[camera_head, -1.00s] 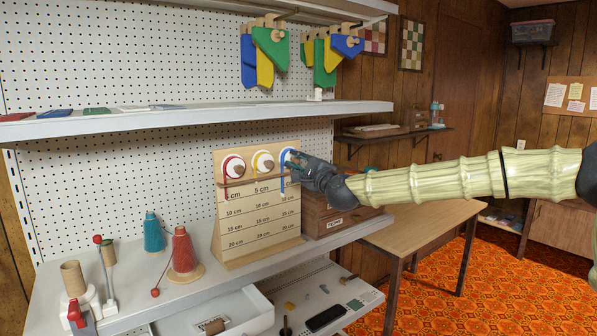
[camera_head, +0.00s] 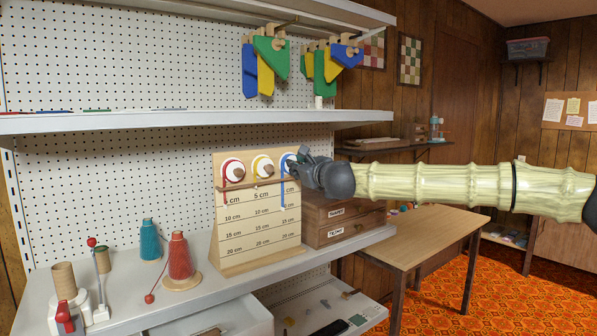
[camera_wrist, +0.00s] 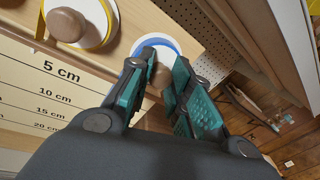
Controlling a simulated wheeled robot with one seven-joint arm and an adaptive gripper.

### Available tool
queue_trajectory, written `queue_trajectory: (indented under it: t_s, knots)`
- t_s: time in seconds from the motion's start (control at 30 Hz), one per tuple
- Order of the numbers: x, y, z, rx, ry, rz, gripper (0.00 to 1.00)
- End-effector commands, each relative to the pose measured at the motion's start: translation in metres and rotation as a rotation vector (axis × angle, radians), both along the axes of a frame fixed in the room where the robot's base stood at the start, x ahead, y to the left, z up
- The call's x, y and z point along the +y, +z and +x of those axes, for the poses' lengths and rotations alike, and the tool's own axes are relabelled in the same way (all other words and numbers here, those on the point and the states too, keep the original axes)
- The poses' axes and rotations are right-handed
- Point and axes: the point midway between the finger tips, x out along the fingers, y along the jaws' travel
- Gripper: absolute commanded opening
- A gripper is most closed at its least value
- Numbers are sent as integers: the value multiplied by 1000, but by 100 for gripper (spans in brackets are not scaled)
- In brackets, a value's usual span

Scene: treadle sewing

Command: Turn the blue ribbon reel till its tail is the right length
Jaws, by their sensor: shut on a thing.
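The blue ribbon reel (camera_head: 285,161) is a white disc with a blue rim at the upper right of the wooden measuring board (camera_head: 228,262). Its blue tail (camera_head: 283,194) hangs straight down, and its lower end is near the 10 cm row of the right column. My gripper (camera_head: 297,160) is at the reel from the right. In the wrist view my gripper (camera_wrist: 160,70) is shut on the reel's brown knob (camera_wrist: 158,82), with the blue rim (camera_wrist: 172,42) behind the fingers. The tail is hidden in the wrist view.
A red reel (camera_head: 232,171) and a yellow reel (camera_head: 262,166) sit to the left on the same board. A wooden drawer box (camera_head: 340,222) stands close right, below my arm. Red (camera_head: 180,258) and teal (camera_head: 150,240) thread cones stand left. A shelf (camera_head: 200,121) runs above.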

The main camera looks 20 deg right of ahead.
Motion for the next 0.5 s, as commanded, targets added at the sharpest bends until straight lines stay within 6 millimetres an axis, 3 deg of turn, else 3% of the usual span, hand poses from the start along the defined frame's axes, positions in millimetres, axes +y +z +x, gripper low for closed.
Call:
queue_trajectory:
  t_s: [0.5]
  knots:
    - [-1,-2,0,30,-2,78,0]
